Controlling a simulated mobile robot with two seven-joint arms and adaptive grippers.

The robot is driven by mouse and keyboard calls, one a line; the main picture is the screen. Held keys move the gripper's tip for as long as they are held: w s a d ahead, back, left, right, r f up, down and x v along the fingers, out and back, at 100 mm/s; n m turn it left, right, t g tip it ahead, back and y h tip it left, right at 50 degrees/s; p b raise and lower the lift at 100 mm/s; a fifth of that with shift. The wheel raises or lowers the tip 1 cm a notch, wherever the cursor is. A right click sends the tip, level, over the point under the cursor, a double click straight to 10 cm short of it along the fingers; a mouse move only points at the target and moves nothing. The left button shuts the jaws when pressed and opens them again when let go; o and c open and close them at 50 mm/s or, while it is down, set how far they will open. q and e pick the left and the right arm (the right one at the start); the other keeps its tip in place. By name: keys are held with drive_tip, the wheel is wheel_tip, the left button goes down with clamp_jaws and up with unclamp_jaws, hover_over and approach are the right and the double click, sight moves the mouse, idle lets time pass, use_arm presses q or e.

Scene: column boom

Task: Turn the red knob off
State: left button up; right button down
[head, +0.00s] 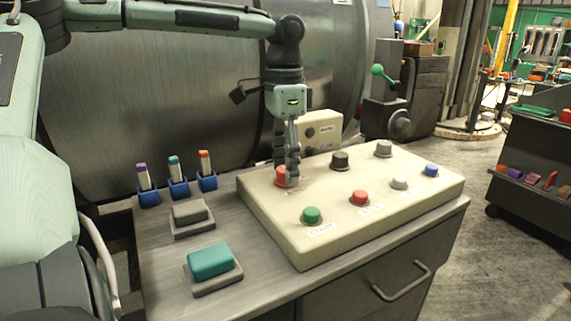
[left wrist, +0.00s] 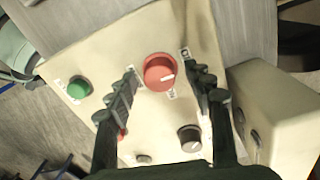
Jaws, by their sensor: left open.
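The red knob (head: 280,178) sits at the back left of the cream control panel (head: 285,233), partly hidden by my left gripper (head: 287,168) in the head view. In the left wrist view the red knob (left wrist: 158,70) shows a white pointer mark on its right side, with small labels around it too small to read. My left gripper (left wrist: 164,86) points down at it, open, one finger to each side of the knob. I cannot tell whether the fingers touch it. My right gripper is not in view.
The panel also has a black knob (head: 340,159), a grey knob (head: 383,148), a green button (head: 312,215), a red button (head: 360,197) and a blue button (head: 431,170). A small cream box (head: 322,130) stands behind. A teal block (head: 210,260) lies left.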

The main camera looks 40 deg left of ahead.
use_arm(q)
wheel_tip(320, 180, up, 12)
drive_tip(key=shift+a, duration=0.2)
drive_tip(key=shift+w, duration=0.1)
idle(0.6)
